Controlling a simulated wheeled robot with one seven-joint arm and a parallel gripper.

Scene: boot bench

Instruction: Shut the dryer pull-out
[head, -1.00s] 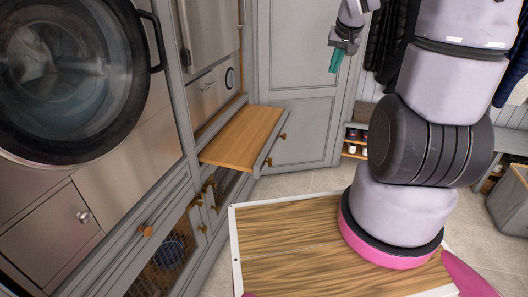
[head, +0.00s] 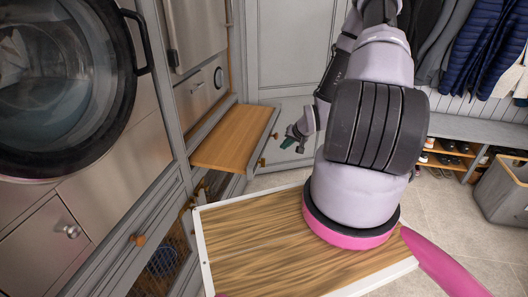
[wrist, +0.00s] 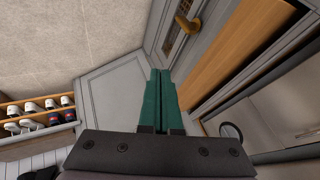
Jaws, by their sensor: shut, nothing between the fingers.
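The pull-out (head: 235,140) is a wooden board with a grey front edge, sticking out of the cabinet below a steel appliance (head: 200,95) in the head view. In the wrist view its wooden board (wrist: 235,50) runs along the upper right, with a brass knob (wrist: 188,24) near its front. My gripper (head: 287,143) is low, just right of the pull-out's front, apart from it in the head view. In the wrist view its green fingers (wrist: 160,73) lie together, empty. Whether the fingertips touch anything cannot be told.
A round-door washing machine (head: 60,85) stands at the left above grey drawers. A tall grey cabinet door (head: 295,50) is behind my gripper. A shoe bench (head: 460,135), hanging coats (head: 470,50) and a basket (head: 503,190) are at the right. Bare floor (head: 455,215) lies between.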

